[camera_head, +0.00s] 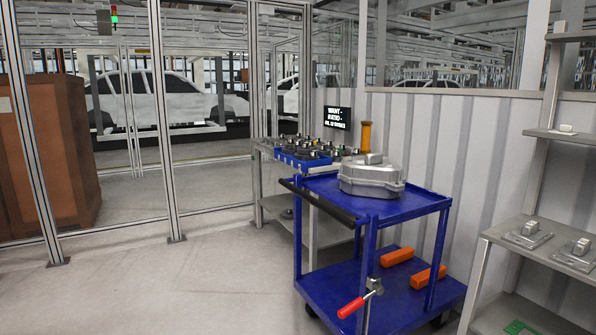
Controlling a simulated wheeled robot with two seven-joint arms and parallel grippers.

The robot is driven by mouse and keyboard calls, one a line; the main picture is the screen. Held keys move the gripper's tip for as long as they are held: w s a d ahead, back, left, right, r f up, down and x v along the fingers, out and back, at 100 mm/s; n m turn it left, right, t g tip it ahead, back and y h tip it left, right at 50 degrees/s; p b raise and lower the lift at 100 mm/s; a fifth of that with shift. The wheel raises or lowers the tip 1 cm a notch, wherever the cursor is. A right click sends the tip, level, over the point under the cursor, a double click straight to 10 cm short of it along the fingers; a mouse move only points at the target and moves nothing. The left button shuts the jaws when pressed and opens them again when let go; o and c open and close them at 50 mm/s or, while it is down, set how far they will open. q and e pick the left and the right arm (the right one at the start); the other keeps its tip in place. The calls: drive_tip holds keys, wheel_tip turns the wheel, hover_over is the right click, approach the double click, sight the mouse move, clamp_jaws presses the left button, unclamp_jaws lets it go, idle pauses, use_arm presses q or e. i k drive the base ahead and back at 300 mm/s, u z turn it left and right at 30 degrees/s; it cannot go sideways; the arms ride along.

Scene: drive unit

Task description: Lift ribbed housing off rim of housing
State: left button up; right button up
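A silver-grey metal housing (371,182) sits on the top tray of the blue cart (412,206). A flange line runs around it. A smaller grey block (372,158) shows on top of it or just behind its upper edge. Ribs are too small to make out, so I cannot tell which part is the ribbed housing or how it meets the rim. Neither of my grippers is in view, and nothing is seen touching the housing.
The cart has a black push handle (318,201), orange blocks (397,257) and a red-handled tool (351,307) low down. Shelves (510,226) stand right. Floor (190,285) at left is clear.

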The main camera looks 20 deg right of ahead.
sight(371, 169)
drive_tip(key=u, duration=0.6)
drive_tip(key=i, duration=3.25)
drive_tip(key=z, duration=0.95)
